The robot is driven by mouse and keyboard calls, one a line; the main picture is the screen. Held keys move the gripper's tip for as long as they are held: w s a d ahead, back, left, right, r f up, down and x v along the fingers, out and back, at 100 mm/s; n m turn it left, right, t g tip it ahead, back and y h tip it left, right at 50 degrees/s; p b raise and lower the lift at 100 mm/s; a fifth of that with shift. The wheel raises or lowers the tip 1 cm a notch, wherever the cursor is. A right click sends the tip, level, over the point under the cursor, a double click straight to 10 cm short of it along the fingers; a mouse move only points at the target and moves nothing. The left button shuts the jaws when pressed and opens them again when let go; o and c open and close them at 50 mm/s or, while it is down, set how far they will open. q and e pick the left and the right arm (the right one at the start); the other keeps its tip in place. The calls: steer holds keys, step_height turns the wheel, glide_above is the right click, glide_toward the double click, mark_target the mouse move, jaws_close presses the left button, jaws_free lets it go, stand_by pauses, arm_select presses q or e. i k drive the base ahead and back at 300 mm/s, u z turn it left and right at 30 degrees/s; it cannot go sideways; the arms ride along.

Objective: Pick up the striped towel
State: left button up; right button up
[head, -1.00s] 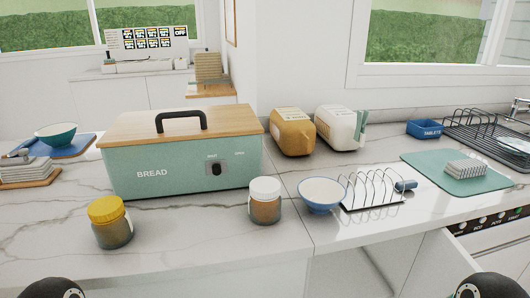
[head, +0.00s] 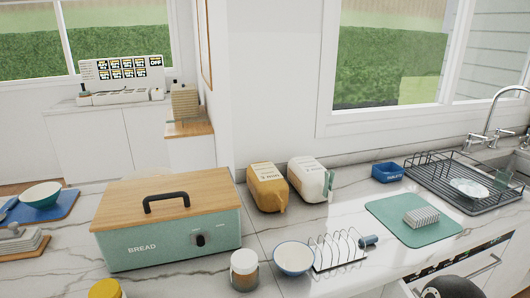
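A small folded block with grey and white stripes (head: 421,216), which looks like the striped towel, lies on a green mat (head: 400,232) on the counter at the right of the head view. It lies flat and nothing touches it from above. Neither gripper shows. A dark rounded part of my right arm is at the bottom right edge, below and apart from the mat.
The dish rack (head: 462,190) and blue tub (head: 388,172) stand behind the mat. A wire toast rack (head: 338,252), white-and-blue bowl (head: 294,258) and jar (head: 244,270) stand left of it. The bread bin (head: 170,243) is further left. An appliance front (head: 465,262) lies below the counter edge.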

mark_target(416, 219)
steer(key=z, duration=0.4)
steer(key=i, duration=0.15)
steer(key=u, duration=2.95)
steer(key=k, duration=1.7)
steer(key=z, duration=0.4)
steer(key=k, duration=1.05)
steer(key=z, duration=0.25)
steer(key=i, duration=0.1)
steer(key=z, duration=1.05)
